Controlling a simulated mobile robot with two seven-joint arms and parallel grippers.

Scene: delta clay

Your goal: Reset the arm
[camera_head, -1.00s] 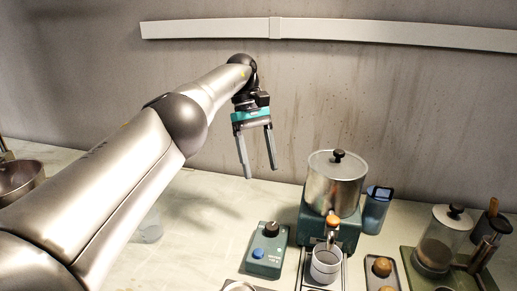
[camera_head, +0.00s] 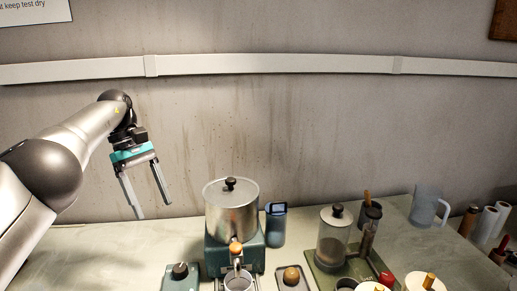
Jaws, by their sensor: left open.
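My left arm comes in from the left. My left gripper (camera_head: 153,206) is open and empty, with its two grey fingers apart and pointing down. It hangs in the air in front of the wall, left of the metal pot (camera_head: 231,212). Nothing shows between the fingers. My right gripper is not in view.
A control box (camera_head: 180,277), blue container (camera_head: 276,224), French press (camera_head: 333,237) and clear pitcher (camera_head: 428,206) stand on the counter. Bare counter (camera_head: 95,248) lies below the gripper.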

